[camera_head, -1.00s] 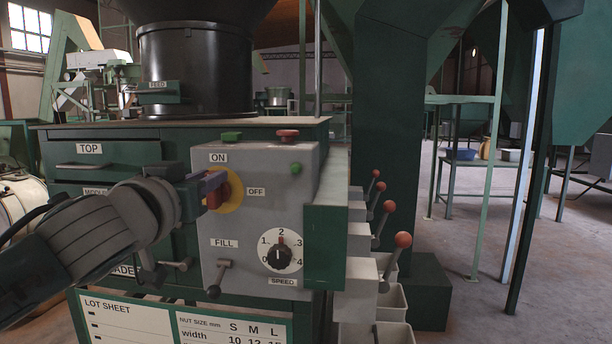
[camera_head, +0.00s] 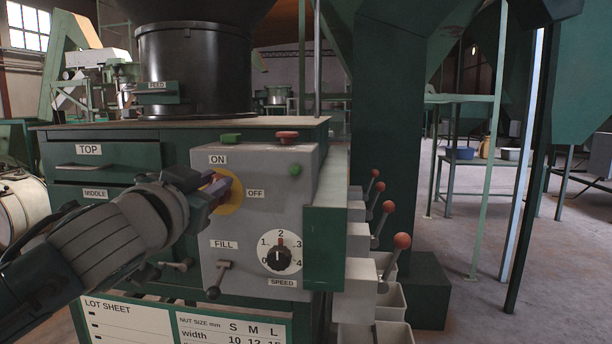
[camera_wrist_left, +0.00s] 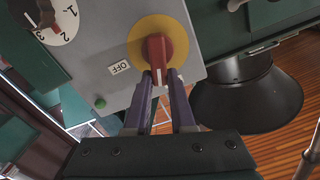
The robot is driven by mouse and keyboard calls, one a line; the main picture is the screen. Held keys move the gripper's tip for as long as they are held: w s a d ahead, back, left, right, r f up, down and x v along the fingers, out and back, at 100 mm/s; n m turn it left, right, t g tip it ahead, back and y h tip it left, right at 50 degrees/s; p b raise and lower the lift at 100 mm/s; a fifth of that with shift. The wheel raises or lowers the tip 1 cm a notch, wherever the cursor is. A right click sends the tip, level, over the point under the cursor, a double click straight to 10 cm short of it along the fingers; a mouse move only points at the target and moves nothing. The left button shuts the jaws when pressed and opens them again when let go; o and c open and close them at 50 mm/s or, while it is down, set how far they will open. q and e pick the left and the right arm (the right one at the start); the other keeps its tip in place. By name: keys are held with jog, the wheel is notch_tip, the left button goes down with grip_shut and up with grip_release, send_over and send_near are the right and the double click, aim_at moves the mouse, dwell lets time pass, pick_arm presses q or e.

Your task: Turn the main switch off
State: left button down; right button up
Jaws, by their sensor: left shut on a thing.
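The main switch is a red knob (camera_head: 213,178) on a yellow disc (camera_head: 234,201), on the upper left of the grey control panel's front. ON is lettered above it and OFF to its right. My left gripper (camera_head: 218,190) reaches it from the left and covers part of the knob. In the left wrist view the red knob (camera_wrist_left: 157,51) sits before the yellow disc (camera_wrist_left: 138,30), and my gripper's fingers (camera_wrist_left: 158,78) are closed on its handle. The OFF label (camera_wrist_left: 120,68) shows left of the knob there. My right gripper is out of view.
The panel (camera_head: 312,168) also carries a green button (camera_head: 231,137), a red button (camera_head: 287,134), a SPEED dial (camera_head: 281,254) at 2 and a FILL lever (camera_head: 219,280). Several red-knobbed levers (camera_head: 402,240) stand at right. Drawers lie behind my left arm.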

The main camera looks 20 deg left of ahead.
aim_at(237, 193)
pick_arm(q)
jog(key=m, duration=0.2)
jog(key=d+m, duration=0.1)
jog(key=m, duration=0.2)
jog(key=f+m, duration=0.1)
jog(key=m, duration=0.1)
jog(key=shift+w+d, duration=0.15)
jog(key=shift+d, duration=0.05)
jog(key=m, duration=0.2)
jog(key=f+m, duration=0.1)
jog(key=m, duration=0.1)
jog(key=shift+d, duration=0.2)
jog(key=shift+f+m, duration=0.2)
jog(key=shift+m, duration=0.55)
jog(key=shift+f+m, duration=0.15)
jog(key=shift+m, duration=0.6)
jog(key=c, duration=0.8)
grip_release()
jog(key=shift+o, duration=0.2)
